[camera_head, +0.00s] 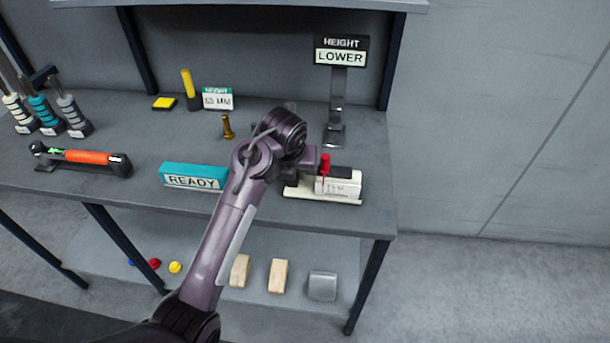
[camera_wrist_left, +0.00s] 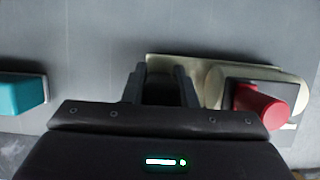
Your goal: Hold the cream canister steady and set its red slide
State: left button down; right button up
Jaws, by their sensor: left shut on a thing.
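The cream canister (camera_head: 338,188) lies on its side on a thin cream base (camera_head: 345,200) near the bench's front right edge. Its red slide (camera_head: 325,164) stands up from it. In the left wrist view the canister (camera_wrist_left: 225,80) and the red slide (camera_wrist_left: 262,104) are to the right of my fingers. My left gripper (camera_head: 300,168) is at the canister's left end, its fingers (camera_wrist_left: 165,85) shut on the canister's end. The exact contact is hidden by my gripper. My right gripper is not in view.
A sign reading HEIGHT LOWER (camera_head: 341,50) stands behind the canister. A teal READY block (camera_head: 193,176) lies to the left, with a brass bolt (camera_head: 227,127) behind. Tools (camera_head: 84,158) are farther left. Wooden blocks (camera_head: 278,275) lie on the lower shelf.

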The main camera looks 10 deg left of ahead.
pick_arm(q)
notch_tip(320, 180, up, 8)
jog(key=shift+d, duration=0.1)
jog(key=shift+f, duration=3.95)
jog(key=shift+f, duration=0.35)
jog(key=shift+f, duration=0.15)
